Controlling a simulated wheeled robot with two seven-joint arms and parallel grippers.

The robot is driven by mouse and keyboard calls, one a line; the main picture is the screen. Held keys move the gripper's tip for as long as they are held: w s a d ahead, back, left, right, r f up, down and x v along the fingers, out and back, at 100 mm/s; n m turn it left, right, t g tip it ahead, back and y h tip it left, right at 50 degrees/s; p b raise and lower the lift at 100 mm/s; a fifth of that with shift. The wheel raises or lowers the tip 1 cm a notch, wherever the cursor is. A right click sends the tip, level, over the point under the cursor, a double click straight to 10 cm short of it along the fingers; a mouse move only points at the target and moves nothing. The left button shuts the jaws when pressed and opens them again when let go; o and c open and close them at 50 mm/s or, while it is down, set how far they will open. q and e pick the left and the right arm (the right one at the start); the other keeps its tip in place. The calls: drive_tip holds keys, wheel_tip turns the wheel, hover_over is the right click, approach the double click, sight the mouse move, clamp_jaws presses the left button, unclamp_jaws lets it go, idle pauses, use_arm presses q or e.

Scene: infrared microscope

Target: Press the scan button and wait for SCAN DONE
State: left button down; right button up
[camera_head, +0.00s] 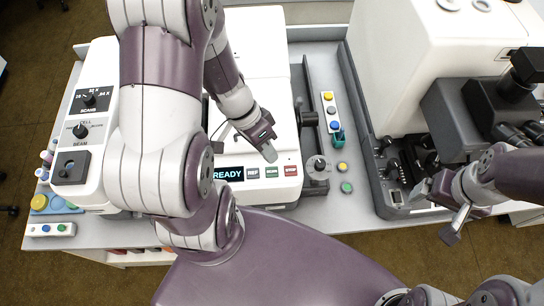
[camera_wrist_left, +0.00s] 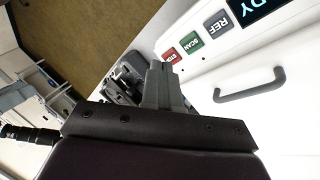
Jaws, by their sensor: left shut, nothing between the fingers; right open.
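The green SCAN button (camera_head: 271,172) sits between the grey REF button (camera_head: 253,173) and the red STOP button (camera_head: 291,170) on the white instrument's front. The display (camera_head: 228,173) left of them reads READY. My left gripper (camera_head: 269,153) is shut and empty, its tip just above the button row in the head view. In the left wrist view, the closed fingertips (camera_wrist_left: 158,66) appear close to the STOP button (camera_wrist_left: 171,56), with the SCAN button (camera_wrist_left: 191,42) beyond it. Whether they touch anything cannot be told. My right gripper (camera_head: 447,212) is open and empty at the right.
A drawer-like handle (camera_wrist_left: 250,85) sticks out below the buttons in the left wrist view. A microscope (camera_head: 480,110) stands at the right. Coloured caps on a white strip (camera_head: 331,112) and a small grey stage (camera_head: 317,168) lie right of the instrument.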

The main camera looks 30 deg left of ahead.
sight(270, 170)
use_arm(q)
drive_tip(key=shift+w+r+m+t+h+p, duration=0.6)
drive_tip(key=shift+m+t+h+p, duration=0.15)
drive_tip(key=shift+t+h, duration=0.2)
use_arm(e)
wheel_tip(270, 170, up, 3)
drive_tip(key=shift+s+r, duration=0.1)
use_arm(q)
drive_tip(key=shift+f, duration=0.1)
wheel_tip(270, 170, down, 8)
drive_tip(key=b, duration=0.6)
drive_tip(key=shift+f, duration=0.25)
drive_tip(key=shift+f+b, duration=0.1)
drive_tip(key=shift+b, duration=0.25)
use_arm(e)
wheel_tip(270, 170, down, 7)
drive_tip(key=shift+r, duration=0.2)
drive_tip(key=shift+s, duration=0.1)
use_arm(q)
drive_tip(key=shift+f+b, duration=0.4)
drive_tip(key=shift+b, duration=0.35)
use_arm(e)
drive_tip(key=shift+f, duration=0.7)
